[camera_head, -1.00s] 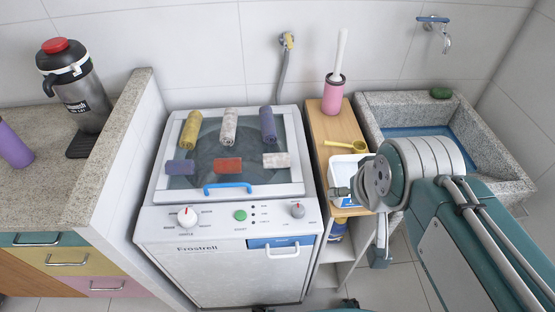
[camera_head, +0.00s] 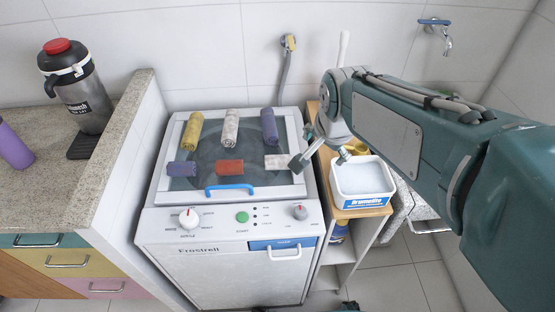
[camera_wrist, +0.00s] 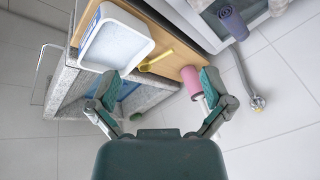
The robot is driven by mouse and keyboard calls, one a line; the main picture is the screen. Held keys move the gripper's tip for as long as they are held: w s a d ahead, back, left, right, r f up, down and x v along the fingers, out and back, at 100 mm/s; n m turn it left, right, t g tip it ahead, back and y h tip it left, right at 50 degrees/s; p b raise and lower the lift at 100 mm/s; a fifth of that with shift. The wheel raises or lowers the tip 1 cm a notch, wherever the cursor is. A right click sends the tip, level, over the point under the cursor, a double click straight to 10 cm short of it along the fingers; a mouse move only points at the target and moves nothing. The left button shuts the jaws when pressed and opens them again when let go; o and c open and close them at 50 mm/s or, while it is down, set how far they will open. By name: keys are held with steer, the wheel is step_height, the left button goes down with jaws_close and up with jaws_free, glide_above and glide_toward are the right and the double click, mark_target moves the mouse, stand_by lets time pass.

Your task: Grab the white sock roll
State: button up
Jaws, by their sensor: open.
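Two whitish rolls lie on the washer's lid. A longer speckled white roll (camera_head: 230,127) is in the back row, between a yellow roll (camera_head: 193,130) and a purple roll (camera_head: 269,125). A shorter whitish roll (camera_head: 276,161) is at the right of the front row. I cannot tell which one is the sock roll.
A short purple roll (camera_head: 182,169) and red roll (camera_head: 229,167) share the front row. A white tub (camera_head: 362,184) stands on the wooden shelf right of the washer. A pink brush holder (camera_wrist: 191,78) shows in the wrist view. A blue lid handle (camera_head: 228,187) sticks up in front.

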steer(key=w+a+f+m, duration=0.3)
steer(key=w+f+m, duration=0.2)
steer(key=w, duration=0.3)
steer(key=m+g, duration=0.1)
steer(key=m, duration=0.3)
glide_toward(283, 157)
steer(key=shift+x, duration=0.75)
steer(key=x, duration=1)
steer(key=shift+f, duration=0.45)
steer(key=c, duration=0.8)
